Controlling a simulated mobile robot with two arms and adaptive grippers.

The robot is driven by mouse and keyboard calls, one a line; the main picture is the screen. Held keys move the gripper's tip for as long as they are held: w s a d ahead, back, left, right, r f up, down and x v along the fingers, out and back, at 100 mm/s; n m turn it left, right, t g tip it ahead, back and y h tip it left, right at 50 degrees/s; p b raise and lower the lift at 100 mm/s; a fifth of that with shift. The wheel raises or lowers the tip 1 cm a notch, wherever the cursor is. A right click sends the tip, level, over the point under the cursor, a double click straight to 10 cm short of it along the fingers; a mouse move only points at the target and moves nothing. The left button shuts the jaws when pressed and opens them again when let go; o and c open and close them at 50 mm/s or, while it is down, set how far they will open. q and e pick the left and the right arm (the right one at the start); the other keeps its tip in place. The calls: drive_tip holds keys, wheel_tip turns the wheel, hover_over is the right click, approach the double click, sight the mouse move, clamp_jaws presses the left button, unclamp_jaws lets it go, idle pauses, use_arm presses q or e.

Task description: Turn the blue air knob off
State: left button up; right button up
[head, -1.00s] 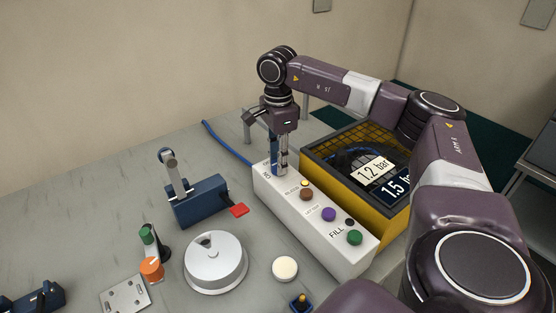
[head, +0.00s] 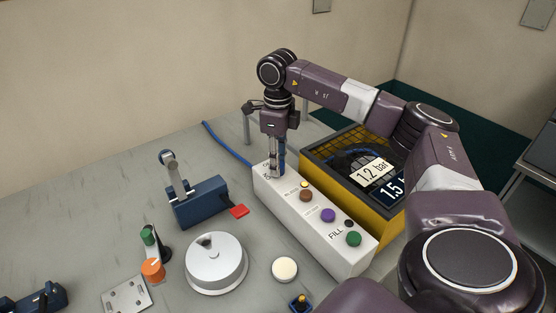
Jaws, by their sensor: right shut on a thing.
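The white control box (head: 315,218) stands on the grey table and carries a row of coloured controls. My right gripper (head: 276,168) points down over its far end and is shut on the blue air knob (head: 275,163). The fingers cover most of the knob, so I cannot read its setting. The lettering beside it is partly hidden. My left gripper is out of view.
A yellow-framed cage (head: 370,205) with pressure signs stands right of the box. A blue hose (head: 228,143) runs behind.

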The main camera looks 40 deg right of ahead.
drive_tip(key=m, duration=0.4)
drive_tip(key=shift+m, duration=0.3)
drive_tip(key=shift+r+m+p, duration=0.1)
drive_tip(key=shift+m+p, duration=0.4)
drive_tip(key=shift+m, duration=1.7)
drive_tip(key=shift+w, duration=0.1)
drive_tip(key=o, duration=1.1)
drive_tip(key=shift+o, duration=0.2)
wheel_tip(320, 180, up, 12)
